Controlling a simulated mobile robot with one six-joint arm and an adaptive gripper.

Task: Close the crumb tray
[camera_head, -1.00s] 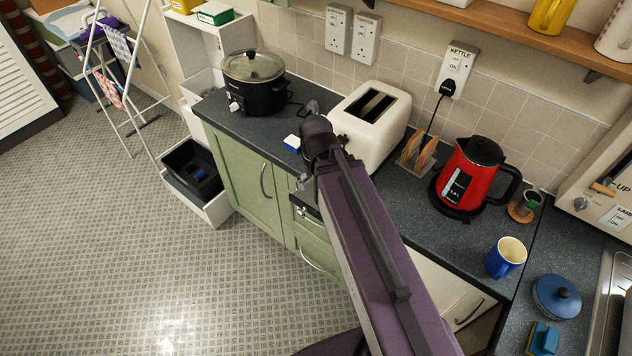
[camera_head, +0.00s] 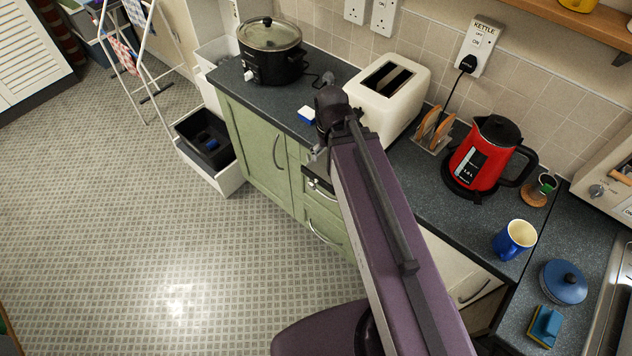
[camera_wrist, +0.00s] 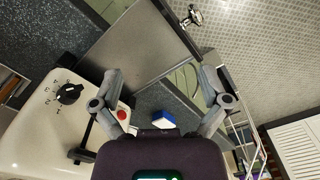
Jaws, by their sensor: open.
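The cream toaster (camera_head: 396,82) stands on the dark worktop, with two slots on top. In the wrist view its cream end (camera_wrist: 40,140) shows a black dial and a red button at lower left. A flat grey metal plate, which looks like the crumb tray (camera_wrist: 135,45), sticks out from the toaster's base in the wrist view. In the head view my arm hides most of that area. My gripper (camera_wrist: 160,78) is open and empty, its fingers spread wide over the worktop edge beside the toaster. I cannot tell whether a finger touches the plate.
A blue-and-white block (camera_wrist: 163,121) lies on the worktop close to my gripper. The slow cooker (camera_head: 270,52) is at the left, and a toast rack (camera_head: 434,130) and red kettle (camera_head: 485,155) at the right.

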